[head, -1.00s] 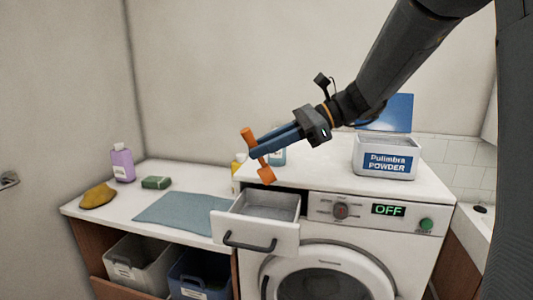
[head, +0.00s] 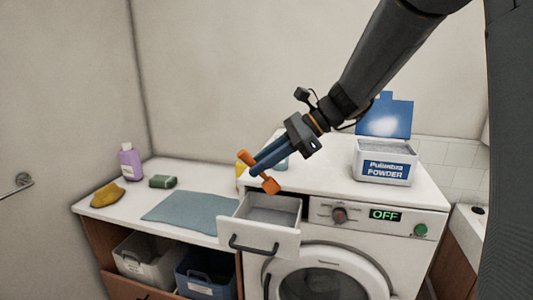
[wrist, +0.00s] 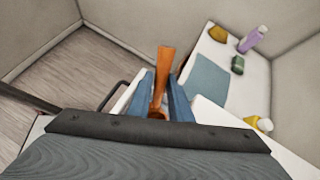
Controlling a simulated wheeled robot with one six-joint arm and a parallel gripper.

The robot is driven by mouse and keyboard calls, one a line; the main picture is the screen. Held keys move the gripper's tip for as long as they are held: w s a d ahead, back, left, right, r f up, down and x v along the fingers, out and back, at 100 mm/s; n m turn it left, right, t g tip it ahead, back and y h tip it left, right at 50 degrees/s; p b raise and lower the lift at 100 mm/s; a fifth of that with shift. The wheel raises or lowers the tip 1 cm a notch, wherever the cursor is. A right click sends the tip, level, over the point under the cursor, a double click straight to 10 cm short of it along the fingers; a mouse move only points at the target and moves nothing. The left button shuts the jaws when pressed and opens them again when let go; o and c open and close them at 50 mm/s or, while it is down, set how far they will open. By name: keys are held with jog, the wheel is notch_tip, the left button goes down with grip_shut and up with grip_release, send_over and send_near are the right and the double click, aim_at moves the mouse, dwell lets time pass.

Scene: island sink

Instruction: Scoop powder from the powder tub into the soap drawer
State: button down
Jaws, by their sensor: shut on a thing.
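My gripper (head: 262,172) is shut on an orange scoop (head: 270,185), held above the open soap drawer (head: 264,234) at the machine's upper left. The scoop also shows between the blue fingers in the wrist view (wrist: 160,75). Its bowl is at the lower end in the head view, and I cannot tell whether it holds powder. The drawer is pulled out, with a grey inside. The powder tub (head: 384,167), labelled Pulimbra POWDER, stands on the machine top at the right, its blue lid (head: 386,117) raised and pale powder visible inside.
The white washing machine (head: 324,216) reads OFF. On the counter at left are a purple bottle (head: 130,161), a green sponge (head: 163,181), a yellow cloth (head: 107,195) and a blue mat (head: 190,212). Bottles stand behind my gripper. Two bins sit below the counter.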

aim_at(249, 160)
jog(key=shift+s+a+r+h+p, duration=0.15)
jog(key=shift+a+h+p, duration=0.2)
jog(key=shift+h+p, duration=0.35)
jog(key=shift+s+a+r+h+p, duration=0.15)
jog(key=shift+a+h+p, duration=0.25)
jog(key=shift+p, duration=0.6)
jog(key=a+h, duration=0.1)
jog(key=h, duration=0.2)
jog(key=shift+a+f+n+t, duration=0.15)
jog(key=shift+a+n+t, duration=0.15)
jog(key=shift+a, duration=0.05)
jog(key=shift+s+a+n+t+h, duration=0.1)
jog(key=shift+a+n+t+h, duration=0.1)
jog(key=shift+a+h, duration=0.65)
jog(key=shift+s+a+n+t+h, duration=0.15)
jog(key=shift+a+h, duration=0.3)
jog(key=shift+h, duration=0.8)
